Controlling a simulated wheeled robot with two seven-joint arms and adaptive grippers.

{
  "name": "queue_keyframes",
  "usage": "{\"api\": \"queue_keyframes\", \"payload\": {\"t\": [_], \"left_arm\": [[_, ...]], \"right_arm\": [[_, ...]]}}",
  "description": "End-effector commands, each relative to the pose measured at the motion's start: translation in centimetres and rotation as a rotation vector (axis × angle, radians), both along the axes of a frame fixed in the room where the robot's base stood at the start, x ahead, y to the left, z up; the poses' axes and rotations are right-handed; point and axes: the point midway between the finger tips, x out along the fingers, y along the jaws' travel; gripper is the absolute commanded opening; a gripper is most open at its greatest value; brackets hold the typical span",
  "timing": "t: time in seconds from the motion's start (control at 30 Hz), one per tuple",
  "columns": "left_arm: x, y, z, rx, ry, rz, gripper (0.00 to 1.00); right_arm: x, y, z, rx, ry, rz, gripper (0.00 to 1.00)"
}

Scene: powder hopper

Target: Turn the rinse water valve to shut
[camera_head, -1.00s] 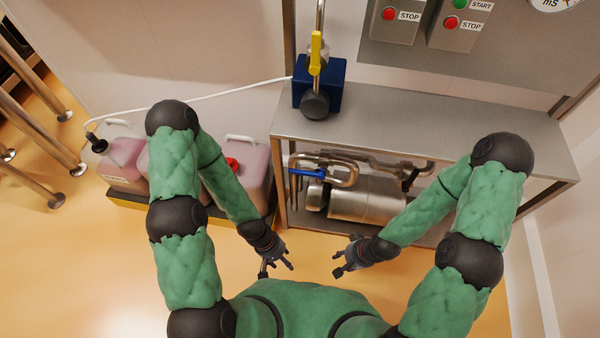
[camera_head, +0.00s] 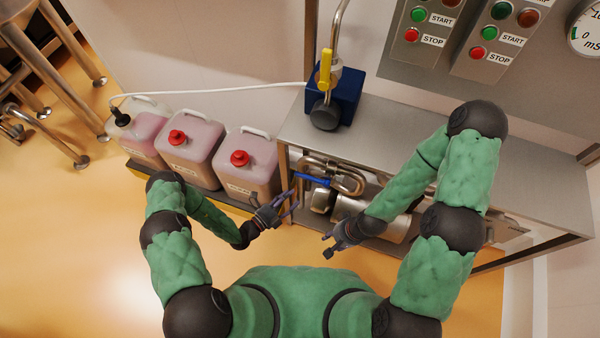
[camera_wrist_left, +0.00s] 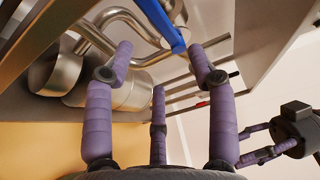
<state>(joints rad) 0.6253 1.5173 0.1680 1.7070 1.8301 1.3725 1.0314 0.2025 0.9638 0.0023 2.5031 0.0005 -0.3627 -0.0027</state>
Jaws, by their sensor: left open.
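A blue valve handle (camera_head: 312,179) sits on the bent steel pipes under the steel bench. It runs roughly crosswise in the head view, with its free end to the left. My left gripper (camera_head: 290,201) is open and empty, just left of and below the handle in the picture. In the left wrist view the blue handle (camera_wrist_left: 161,25) lies beyond and between the spread fingertips (camera_wrist_left: 160,58), apart from them as far as I can tell. My right gripper (camera_head: 330,246) is open and empty, lower in front of the bench. The valve body is partly hidden among pipes.
A yellow lever (camera_head: 326,69) stands upright on a pipe above the blue block (camera_head: 345,92) on the bench (camera_head: 400,135). Floor in front is clear.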

Motion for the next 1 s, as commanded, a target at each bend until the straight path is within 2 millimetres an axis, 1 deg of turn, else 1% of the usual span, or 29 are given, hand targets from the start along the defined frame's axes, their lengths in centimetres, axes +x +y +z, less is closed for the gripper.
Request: {"api": "queue_keyframes", "payload": {"t": [0.07,0.17,0.37,0.7,0.83,1.0], "left_arm": [[0.6,0.9,-0.2,-0.026,0.010,0.053,0.57],[1.2,1.0,-0.2,-0.036,0.013,0.074,0.57],[2.9,-0.6,-0.3,-0.036,0.012,0.070,0.57],[7.2,-4.3,-0.3,-0.034,0.011,0.068,0.57],[8.3,-5.2,-0.3,-0.034,0.012,0.069,0.57],[9.0,-5.8,-0.2,-0.034,0.012,0.071,0.57]], "right_arm": [[0.0,0.0,0.1,0.000,0.001,0.000,0.40],[0.0,0.0,0.0,0.000,0.001,0.000,0.40],[0.0,0.0,-0.4,0.000,0.001,0.000,0.40],[0.0,0.0,-1.4,0.000,0.001,0.000,0.40],[0.0,0.0,-1.7,0.000,0.000,0.000,0.40],[0.0,0.0,-1.8,0.000,0.000,0.000,0.40]]}}
